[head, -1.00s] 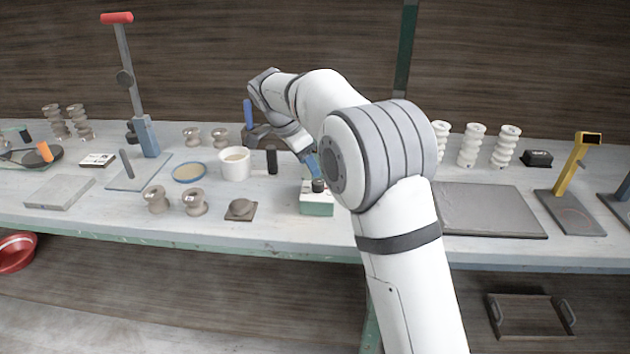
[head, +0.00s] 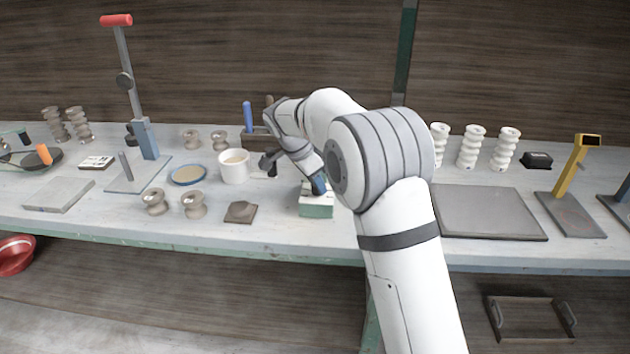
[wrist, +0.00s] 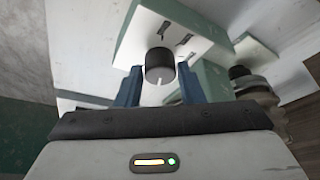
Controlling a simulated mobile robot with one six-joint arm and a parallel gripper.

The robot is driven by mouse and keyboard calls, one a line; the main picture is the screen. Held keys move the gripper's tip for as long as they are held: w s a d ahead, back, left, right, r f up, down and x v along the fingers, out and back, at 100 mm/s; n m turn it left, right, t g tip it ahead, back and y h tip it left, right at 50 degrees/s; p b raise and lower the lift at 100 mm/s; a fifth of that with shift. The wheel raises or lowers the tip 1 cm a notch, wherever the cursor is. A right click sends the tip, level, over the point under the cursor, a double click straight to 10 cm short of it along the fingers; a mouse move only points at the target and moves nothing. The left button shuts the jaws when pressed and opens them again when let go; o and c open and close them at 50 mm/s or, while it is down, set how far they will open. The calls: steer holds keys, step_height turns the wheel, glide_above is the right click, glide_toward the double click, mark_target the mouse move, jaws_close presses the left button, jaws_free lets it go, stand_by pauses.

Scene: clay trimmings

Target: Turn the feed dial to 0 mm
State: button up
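The feed dial (wrist: 160,64) is a dark round knob with a pale mark on its lower side in the wrist view. It sits on the white face (wrist: 150,30) of a small green box (head: 316,211), which stands near the bench's front edge in the head view. My gripper (wrist: 160,84) has its two blue fingers on either side of the dial, with a narrow gap showing at each side, so it looks open. In the head view my gripper (head: 318,184) is at the box and hides the dial. I cannot read any scale numbers.
A white cup (head: 234,167), a blue-rimmed dish (head: 188,174) and a brown block (head: 241,212) stand left of the box. A grey slab (head: 490,212) lies to the right. Several pale spools (head: 472,147) stand behind it.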

steer(key=c, duration=0.5)
steer(key=shift+c, duration=0.2)
